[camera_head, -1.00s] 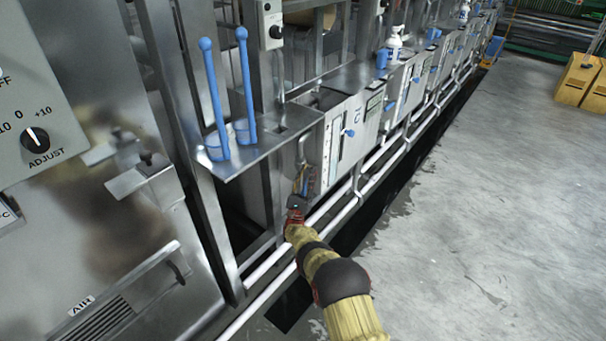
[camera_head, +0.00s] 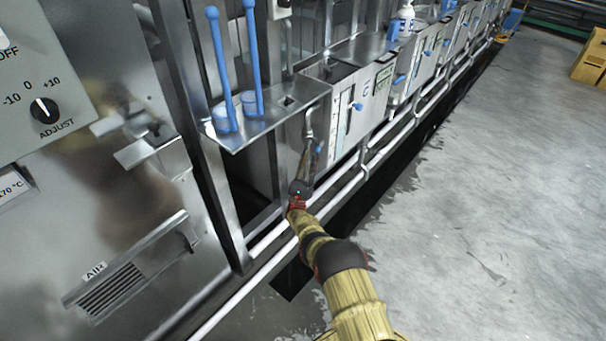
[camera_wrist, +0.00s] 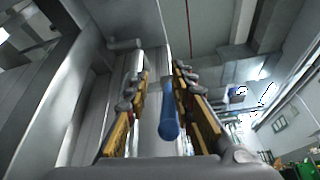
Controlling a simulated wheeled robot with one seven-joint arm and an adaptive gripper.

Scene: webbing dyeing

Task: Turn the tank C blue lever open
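The nearest tank (camera_head: 345,95) in the row shows a letter that looks like C on its front. A blue lever (camera_wrist: 168,118) shows large in the wrist view, pointing toward the camera beside a pale vertical pipe. My gripper (camera_wrist: 160,105) is open, with a yellow-padded finger on each side of the lever. The lever is closer to the right finger; I cannot tell whether they touch. In the head view my gripper (camera_head: 308,160) is by the pipe at the tank's near end, and the lever there is mostly hidden.
A steel shelf (camera_head: 265,125) with two tall blue-handled tools (camera_head: 252,60) stands left of the tank. A blue knob (camera_head: 357,106) sticks out of the tank front. White pipes (camera_head: 340,178) run low along the row.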

